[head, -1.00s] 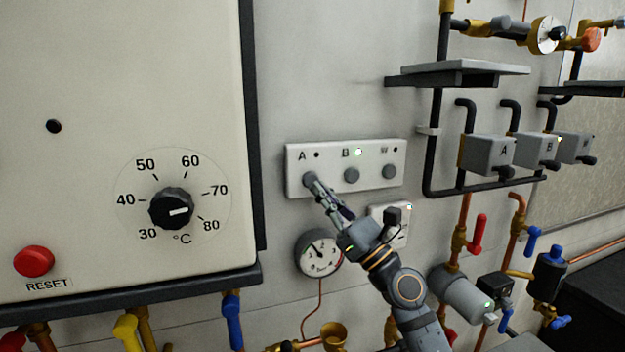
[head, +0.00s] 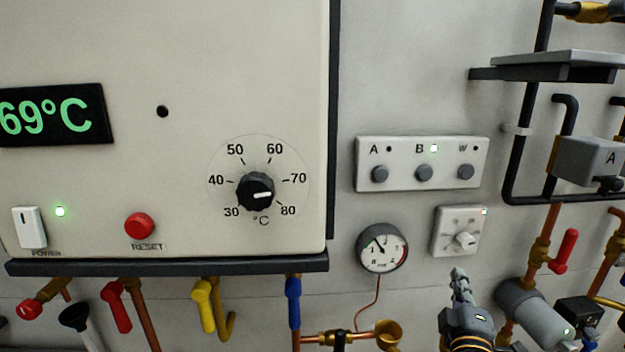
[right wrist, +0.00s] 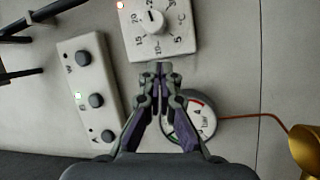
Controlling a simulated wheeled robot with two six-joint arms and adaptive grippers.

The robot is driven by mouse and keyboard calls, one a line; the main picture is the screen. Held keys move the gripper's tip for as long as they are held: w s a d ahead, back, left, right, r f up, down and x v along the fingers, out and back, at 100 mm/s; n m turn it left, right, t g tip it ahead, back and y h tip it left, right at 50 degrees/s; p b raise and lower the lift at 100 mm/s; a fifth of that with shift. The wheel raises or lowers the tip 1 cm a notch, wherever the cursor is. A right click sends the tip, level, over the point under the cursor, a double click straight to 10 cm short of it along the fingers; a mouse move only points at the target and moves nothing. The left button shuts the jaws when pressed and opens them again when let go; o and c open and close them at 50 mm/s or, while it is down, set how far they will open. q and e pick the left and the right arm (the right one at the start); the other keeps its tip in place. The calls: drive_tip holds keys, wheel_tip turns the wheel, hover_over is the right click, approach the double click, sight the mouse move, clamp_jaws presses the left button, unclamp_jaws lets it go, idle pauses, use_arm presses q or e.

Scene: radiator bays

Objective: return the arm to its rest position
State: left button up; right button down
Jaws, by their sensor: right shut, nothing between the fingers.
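My right gripper (head: 458,280) is low in the head view, below the small white thermostat (head: 460,231), with its fingers together and empty. In the right wrist view the gripper (right wrist: 157,70) points at the lower edge of the thermostat (right wrist: 140,40); I cannot tell the gap. The white A, B, W button panel (head: 422,163) is above, apart from the gripper, with a green light lit at B. The panel also shows in the right wrist view (right wrist: 76,60). My left gripper is in neither view.
The round pressure gauge (head: 381,248) is left of the gripper. A grey pump (head: 535,315) and a red-handled valve (head: 563,251) are at right. The boiler (head: 200,60) fills the left, with a 69°C display, dial and red reset button. Pipes and valves run below it.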

drive_tip(key=s+a+f+m+g+y, duration=0.1)
drive_tip(key=s+f+m+g, duration=0.3)
drive_tip(key=f, duration=0.5)
drive_tip(key=s+a+f+m+g+y, duration=0.1)
drive_tip(key=s+f+m+g, duration=0.3)
drive_tip(key=f, duration=0.5)
drive_tip(key=s+a+f+m+g+y, duration=0.1)
drive_tip(key=s+a+f+g+y, duration=0.15)
drive_tip(key=s+f, duration=0.4)
drive_tip(key=s+a+f+m+g+y, duration=0.1)
drive_tip(key=s+a+f+g+y, duration=0.15)
drive_tip(key=s+f+g, duration=0.35)
drive_tip(key=s+d+f, duration=0.1)
drive_tip(key=s+f, duration=0.1)
drive_tip(key=f, duration=1.1)
drive_tip(key=s+d+f, duration=0.1)
drive_tip(key=s+f, duration=0.2)
drive_tip(key=f, duration=0.9)
drive_tip(key=s+f, duration=1.4)
drive_tip(key=s, duration=0.3)
drive_tip(key=shift+d+f+h, duration=0.35)
drive_tip(key=shift+d+h, duration=0.05)
drive_tip(key=shift+d, duration=0.05)
